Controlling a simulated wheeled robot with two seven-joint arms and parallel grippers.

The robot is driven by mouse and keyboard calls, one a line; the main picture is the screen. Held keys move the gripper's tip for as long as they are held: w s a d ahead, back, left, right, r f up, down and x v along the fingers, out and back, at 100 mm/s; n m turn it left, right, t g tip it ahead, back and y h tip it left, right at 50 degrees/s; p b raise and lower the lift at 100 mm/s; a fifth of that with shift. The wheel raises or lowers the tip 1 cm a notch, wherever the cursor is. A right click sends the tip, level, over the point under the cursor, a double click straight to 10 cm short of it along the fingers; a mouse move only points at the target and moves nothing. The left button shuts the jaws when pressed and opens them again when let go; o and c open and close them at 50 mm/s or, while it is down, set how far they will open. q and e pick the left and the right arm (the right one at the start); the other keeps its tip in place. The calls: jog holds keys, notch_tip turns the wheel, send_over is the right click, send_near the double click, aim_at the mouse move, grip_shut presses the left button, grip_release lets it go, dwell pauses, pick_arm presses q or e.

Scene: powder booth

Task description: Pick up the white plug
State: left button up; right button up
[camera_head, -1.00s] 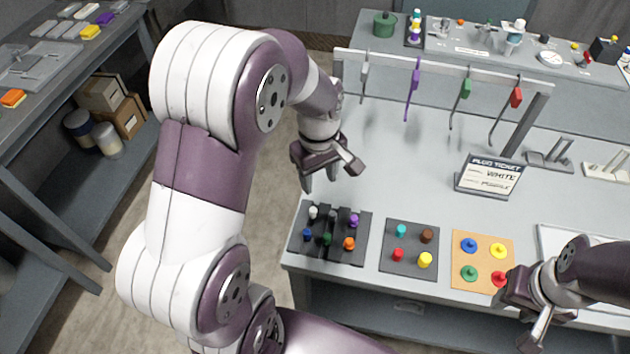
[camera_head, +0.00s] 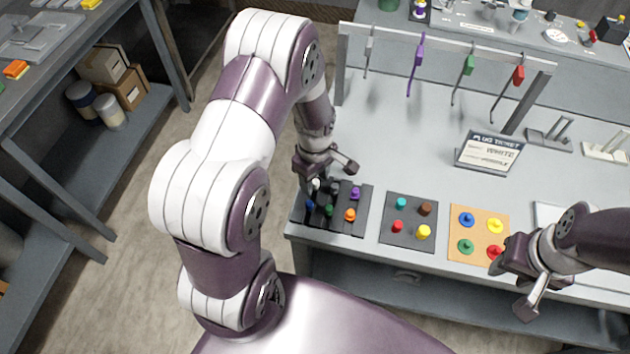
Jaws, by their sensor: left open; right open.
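The white plug (camera_head: 316,184) stands in the back left spot of the dark plug rack (camera_head: 362,228) at the table's front left. It is partly hidden by my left gripper (camera_head: 320,180), which is open and low over the back left of the rack, its fingers close around or beside the plug. I cannot tell whether they touch it. The ticket sign (camera_head: 488,152) reads "PLUG TICKET" and "WHITE". My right gripper (camera_head: 512,285) is open and empty at the table's front right edge, near the orange board.
The rack also holds blue (camera_head: 309,204), green (camera_head: 329,210), orange (camera_head: 350,214) and purple (camera_head: 355,193) plugs. A grey board (camera_head: 411,222) and an orange board (camera_head: 480,233) with coloured pieces lie to the right. A rail (camera_head: 450,48) with hanging tools spans the back.

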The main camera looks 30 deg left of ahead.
pick_arm(q)
jog(key=shift+w+f, duration=0.15)
jog(key=shift+w, duration=0.05)
jog(key=shift+s+d, duration=0.1)
grip_shut()
